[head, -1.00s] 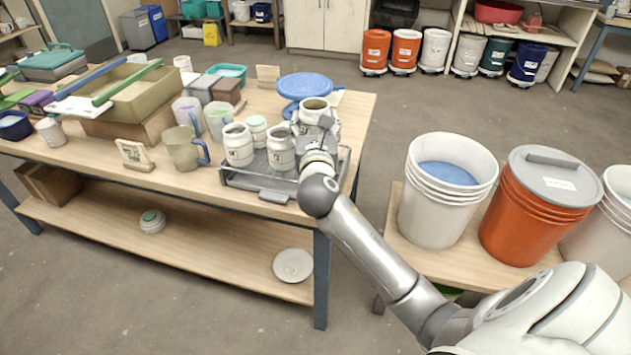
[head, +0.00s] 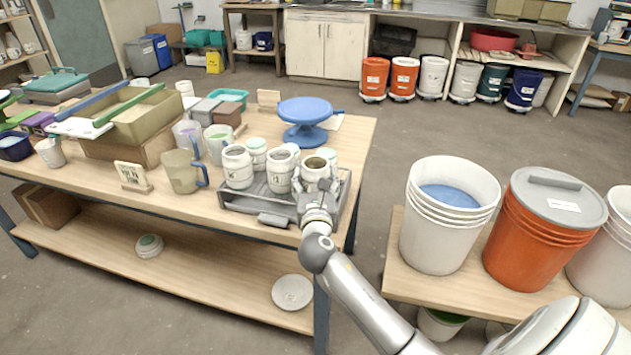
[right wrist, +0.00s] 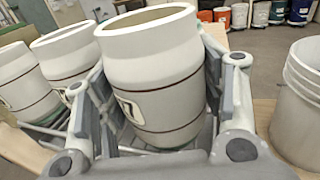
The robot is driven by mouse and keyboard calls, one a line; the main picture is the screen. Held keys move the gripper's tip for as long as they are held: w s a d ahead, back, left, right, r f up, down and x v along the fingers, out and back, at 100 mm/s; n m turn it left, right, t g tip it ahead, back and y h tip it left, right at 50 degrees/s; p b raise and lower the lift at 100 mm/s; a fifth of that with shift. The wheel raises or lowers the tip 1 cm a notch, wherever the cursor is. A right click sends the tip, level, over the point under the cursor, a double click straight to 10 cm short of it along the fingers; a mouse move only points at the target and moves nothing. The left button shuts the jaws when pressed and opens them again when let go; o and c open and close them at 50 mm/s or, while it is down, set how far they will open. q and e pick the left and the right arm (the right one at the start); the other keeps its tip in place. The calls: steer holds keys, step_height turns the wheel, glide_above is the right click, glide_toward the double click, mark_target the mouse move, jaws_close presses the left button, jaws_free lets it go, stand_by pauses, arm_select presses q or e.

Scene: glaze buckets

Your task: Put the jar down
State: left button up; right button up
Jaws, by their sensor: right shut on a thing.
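My right gripper (head: 316,186) is shut around a white jar (head: 315,168) with an open dark mouth, at the right part of the grey tray (head: 238,209). In the right wrist view the jar (right wrist: 155,75) stands about upright between the two fingers of the gripper (right wrist: 160,120). Its base is hidden, so I cannot tell whether it touches the tray floor. Another white jar (head: 279,172) stands close to its left, and a third jar (head: 237,168) is farther left. Several jars stand in the tray's back row. My left gripper is not in view.
A blue turntable (head: 305,112) stands behind the tray. A clear pitcher (head: 182,172) with a blue handle is left of the tray. A white bucket (head: 440,235) and an orange bucket (head: 530,240) stand on a lower bench at right.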

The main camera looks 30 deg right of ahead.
steer(key=o, duration=1.3)
steer(key=shift+f, duration=0.1)
steer(key=v, duration=1.2)
steer(key=shift+s, duration=0.1)
